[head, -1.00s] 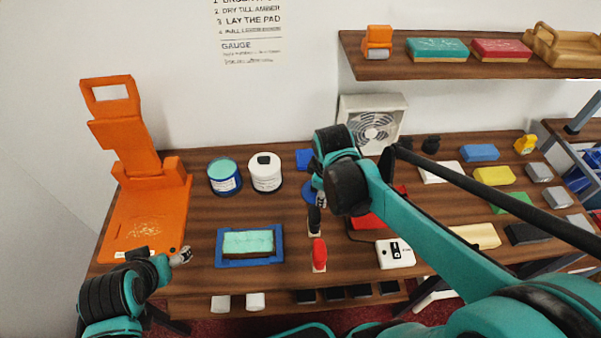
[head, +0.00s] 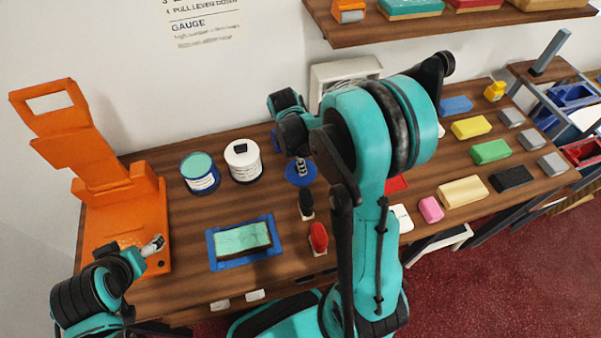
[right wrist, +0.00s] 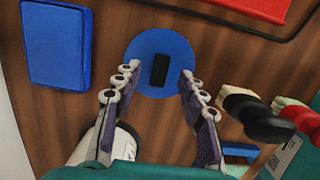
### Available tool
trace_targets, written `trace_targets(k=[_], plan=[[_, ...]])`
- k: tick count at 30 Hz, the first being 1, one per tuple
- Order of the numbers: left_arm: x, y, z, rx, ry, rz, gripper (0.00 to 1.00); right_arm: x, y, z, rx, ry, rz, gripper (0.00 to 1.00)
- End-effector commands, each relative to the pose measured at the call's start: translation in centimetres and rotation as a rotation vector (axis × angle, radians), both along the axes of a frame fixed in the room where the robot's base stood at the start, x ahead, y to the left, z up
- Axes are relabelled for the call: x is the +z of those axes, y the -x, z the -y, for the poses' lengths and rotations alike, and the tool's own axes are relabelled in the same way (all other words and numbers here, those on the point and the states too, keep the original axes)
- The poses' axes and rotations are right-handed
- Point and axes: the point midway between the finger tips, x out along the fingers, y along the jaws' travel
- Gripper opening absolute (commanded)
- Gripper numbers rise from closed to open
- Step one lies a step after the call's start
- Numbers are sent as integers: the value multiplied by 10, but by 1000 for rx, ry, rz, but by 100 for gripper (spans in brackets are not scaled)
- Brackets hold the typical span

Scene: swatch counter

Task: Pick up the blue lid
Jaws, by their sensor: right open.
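The blue lid (right wrist: 142,52) is a flat round disc with a black knob on top, lying on the wooden counter. In the head view the lid (head: 292,176) shows partly beneath my right gripper (head: 301,167). In the right wrist view my right gripper (right wrist: 158,77) is open and empty, with its fingertips on either side of the near part of the lid and the knob between and just beyond them. I cannot tell the height gap. My left gripper (head: 155,244) is over the base of the orange press at the left, and its jaws are too small to read.
A blue tin (head: 200,176) and a white tin (head: 243,163) stand left of the lid. A dark-handled tool (head: 306,203) and a red-handled tool (head: 318,238) are close in front. A blue block (right wrist: 56,45) lies beside the lid. The orange press (head: 115,190) fills the left end.

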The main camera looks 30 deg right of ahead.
Motion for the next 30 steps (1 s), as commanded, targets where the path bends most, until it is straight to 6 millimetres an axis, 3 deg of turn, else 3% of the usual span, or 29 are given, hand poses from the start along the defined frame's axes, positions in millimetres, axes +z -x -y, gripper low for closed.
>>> trace_targets(k=[3,10,14,15,25,30], plan=[[-8,0,0,0,0,0,76,-17,1,2,-1,0,0,41],[-6,0,0,0,0,0,76,-16,1,2,-1,0,1,39],[-6,0,0,0,0,0,76,-16,1,2,-1,0,1,4],[-6,0,0,0,0,0,76,-16,1,2,-1,0,1,0],[-6,0,0,0,0,0,76,-15,1,2,0,0,1,0],[-1,0,0,0,0,0,76,-5,1,2,-1,0,1,0]])
